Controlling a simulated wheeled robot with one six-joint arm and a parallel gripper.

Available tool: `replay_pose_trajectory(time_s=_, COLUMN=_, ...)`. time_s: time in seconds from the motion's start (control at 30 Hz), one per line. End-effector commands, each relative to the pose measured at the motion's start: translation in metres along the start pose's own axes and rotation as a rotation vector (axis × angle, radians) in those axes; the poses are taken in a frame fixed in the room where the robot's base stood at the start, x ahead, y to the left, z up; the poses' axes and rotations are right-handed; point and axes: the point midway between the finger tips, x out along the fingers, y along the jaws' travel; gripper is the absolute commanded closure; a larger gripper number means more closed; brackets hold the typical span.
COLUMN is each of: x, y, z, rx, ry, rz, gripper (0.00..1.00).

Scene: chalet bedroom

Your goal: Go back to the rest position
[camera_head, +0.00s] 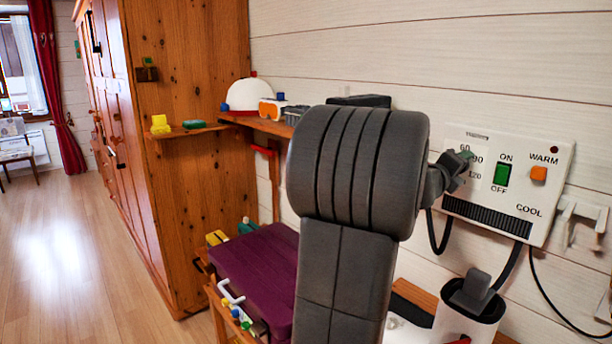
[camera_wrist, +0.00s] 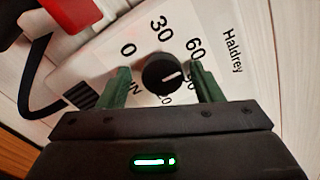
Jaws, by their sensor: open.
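My gripper (camera_wrist: 164,82) is open, with one green finger on each side of a black round dial (camera_wrist: 162,74). The dial has a white pointer mark, and numbers including 0, 30 and 60 are printed around it. I cannot tell whether the fingers touch the dial. The dial sits on a white control box (camera_head: 552,194) on the wall, marked "Haldrey" in the wrist view. In the head view, my gripper (camera_head: 462,160) is at the box's left end, mostly behind my arm, and the dial is hidden.
A wooden wardrobe (camera_head: 190,80) stands left. A shelf (camera_head: 262,125) holds a white dome (camera_head: 250,94) and small items. A white hook rack (camera_head: 582,222) and a white holder (camera_head: 464,318) are close by. Open floor (camera_head: 70,250) lies left.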

Motion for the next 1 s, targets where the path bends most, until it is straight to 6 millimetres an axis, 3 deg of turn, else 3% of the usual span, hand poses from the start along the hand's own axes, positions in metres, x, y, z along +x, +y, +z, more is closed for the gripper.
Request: replay_pose_trajectory(time_s=1.0, x=-0.0018, y=-0.0033, z=0.0025, rx=-1.153, ry=-0.001, rz=0.0, gripper=0.41)
